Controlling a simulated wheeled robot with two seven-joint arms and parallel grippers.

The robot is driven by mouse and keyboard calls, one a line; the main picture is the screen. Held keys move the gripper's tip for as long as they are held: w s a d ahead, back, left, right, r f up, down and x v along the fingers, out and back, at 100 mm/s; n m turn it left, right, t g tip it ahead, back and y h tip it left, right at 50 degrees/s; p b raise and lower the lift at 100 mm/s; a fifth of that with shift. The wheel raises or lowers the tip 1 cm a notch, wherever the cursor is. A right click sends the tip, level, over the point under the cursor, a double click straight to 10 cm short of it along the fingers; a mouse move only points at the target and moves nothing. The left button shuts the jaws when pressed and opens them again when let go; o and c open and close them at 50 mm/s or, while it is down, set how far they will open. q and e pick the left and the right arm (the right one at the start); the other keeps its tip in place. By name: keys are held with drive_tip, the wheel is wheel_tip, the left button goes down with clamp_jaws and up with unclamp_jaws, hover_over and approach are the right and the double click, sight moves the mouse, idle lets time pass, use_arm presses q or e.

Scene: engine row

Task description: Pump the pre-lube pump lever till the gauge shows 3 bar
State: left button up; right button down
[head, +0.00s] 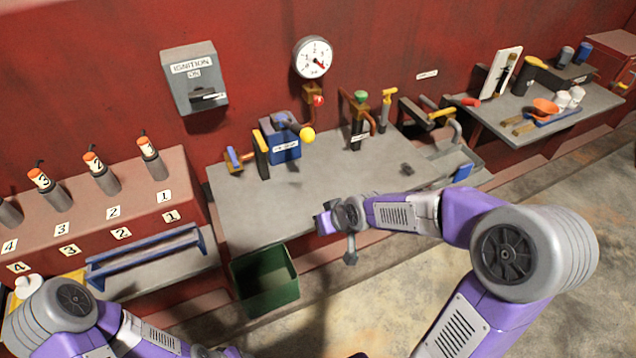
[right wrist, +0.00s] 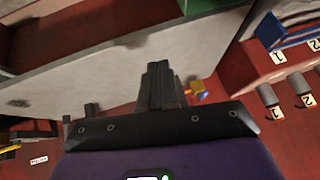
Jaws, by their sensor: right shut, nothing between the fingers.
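The pre-lube pump is a blue box (head: 284,150) with a white label, standing on the grey bench by the red wall. Its lever ends in a yellow ball knob (head: 307,135) at the box's right. The round white gauge (head: 313,58) is on the wall above; its red needle points down to the right, and its small digits are hard to read. My right gripper (head: 323,222) is at the bench's front edge, apart from the pump. My left gripper is out of view.
A green open bin (head: 265,282) stands below the bench front. A green-topped valve (head: 361,98) and copper pipes stand right of the pump. An ignition box (head: 195,78) hangs on the wall. Numbered orange-topped cylinders (head: 102,172) line the left. The middle of the bench (head: 330,178) is mostly clear.

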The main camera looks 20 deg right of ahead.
use_arm(q)
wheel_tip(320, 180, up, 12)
drive_tip(key=p, duration=1.1)
use_arm(e)
drive_tip(key=s+a+f+m+g+y, duration=0.1)
drive_tip(key=s+a+f+g, duration=0.2)
drive_tip(key=s+a+f, duration=0.2)
drive_tip(key=s+a+f+m+g, duration=0.1)
drive_tip(key=s+a+f+g, duration=0.1)
drive_tip(key=s+a+f, duration=0.4)
drive_tip(key=s+f, duration=0.4)
drive_tip(key=s, duration=0.1)
drive_tip(key=shift+s+a+f+m+g+y, duration=0.15)
drive_tip(key=shift+s+f+m+g+y, duration=0.15)
drive_tip(key=shift+s+m+g+y, duration=0.1)
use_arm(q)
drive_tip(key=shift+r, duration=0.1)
